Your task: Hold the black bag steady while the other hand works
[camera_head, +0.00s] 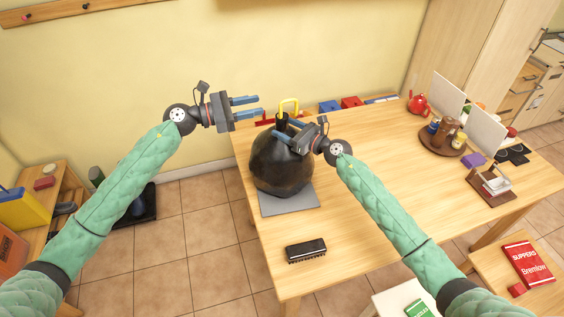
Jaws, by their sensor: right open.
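The black bag (280,168) is a dark, rounded, shiny bundle that narrows to a neck at the top. It stands upright on a grey mat (290,204) at the left side of the wooden table. My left gripper (262,106) is open and empty, up and to the left of the bag's neck, pointing right. My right gripper (277,132) is open at the bag's upper right, pointing left, its fingers overlapping the bag near the neck. I cannot tell whether they touch it. A yellow loop (289,105) shows just behind the neck.
A dark brush (305,250) lies on the table in front of the mat. A round tray (443,142) with jars, a red teapot (418,104) and a small wooden holder (490,184) stand to the right. The middle of the table (390,175) is clear.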

